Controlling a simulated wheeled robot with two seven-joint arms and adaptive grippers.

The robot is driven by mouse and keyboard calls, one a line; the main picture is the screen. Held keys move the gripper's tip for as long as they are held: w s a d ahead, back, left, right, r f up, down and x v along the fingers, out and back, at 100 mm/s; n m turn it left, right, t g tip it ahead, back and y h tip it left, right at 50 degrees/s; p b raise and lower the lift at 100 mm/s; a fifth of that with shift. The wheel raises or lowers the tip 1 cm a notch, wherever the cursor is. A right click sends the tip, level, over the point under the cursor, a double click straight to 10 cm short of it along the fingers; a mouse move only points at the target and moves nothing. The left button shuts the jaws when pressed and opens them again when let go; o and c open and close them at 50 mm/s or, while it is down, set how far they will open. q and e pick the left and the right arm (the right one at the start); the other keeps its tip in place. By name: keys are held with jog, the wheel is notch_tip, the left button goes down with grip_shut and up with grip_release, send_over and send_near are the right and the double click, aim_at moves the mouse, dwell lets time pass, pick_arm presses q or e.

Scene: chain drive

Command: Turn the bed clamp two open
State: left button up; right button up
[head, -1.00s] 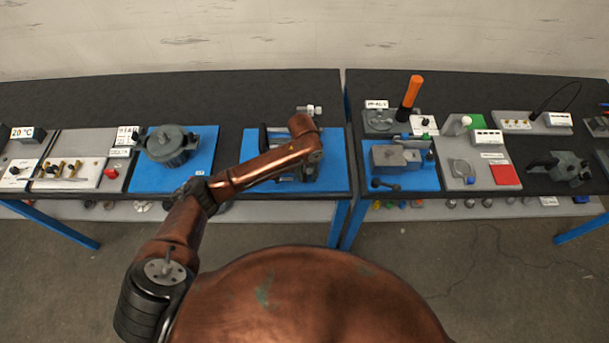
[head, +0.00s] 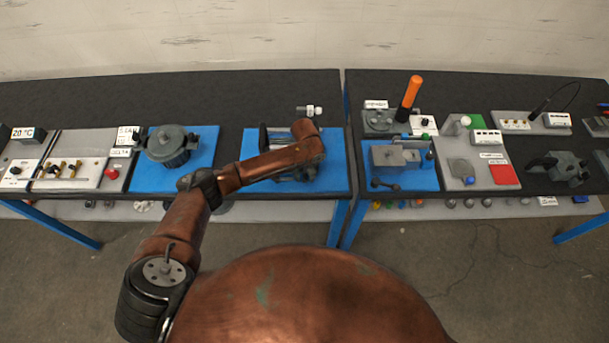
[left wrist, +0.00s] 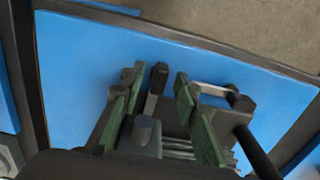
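The chain drive unit (head: 264,138) sits on a blue mat in the head view, largely covered by my left arm. In the left wrist view, my left gripper (left wrist: 157,86) is open, with green pads on both sides. A short upright lever with a black tip (left wrist: 156,82) shows between the pads, with a visible gap on the right. A silver arm with a dark end (left wrist: 215,91) lies just right of the pads. I cannot tell which part is bed clamp two. My right gripper is not in view.
The blue mat (head: 335,168) has bare room around the unit. A grey pot (head: 168,146) stands on another blue mat at left. A bolt-like part (head: 308,111) lies behind the unit. A vise-like fixture (head: 392,158) and an orange handle (head: 411,91) are at right.

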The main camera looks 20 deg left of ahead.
pick_arm(q)
grip_shut()
jog(key=shift+r, duration=0.1)
dwell(0.5)
jog(key=m+p, duration=0.3)
jog(key=shift+r, duration=0.1)
jog(key=m+p, duration=0.2)
jog(key=m, duration=0.2)
jog(key=shift+a+m+p, duration=0.15)
jog(key=shift+m+p, duration=0.25)
jog(key=m+p, duration=0.1)
jog(key=m, duration=0.3)
jog(key=shift+m, duration=0.3)
jog(key=m, duration=0.5)
jog(key=shift+w+a+p, duration=0.1)
jog(key=shift+w+p, duration=0.1)
jog(key=shift+p, duration=0.15)
jog(key=shift+m, duration=0.4)
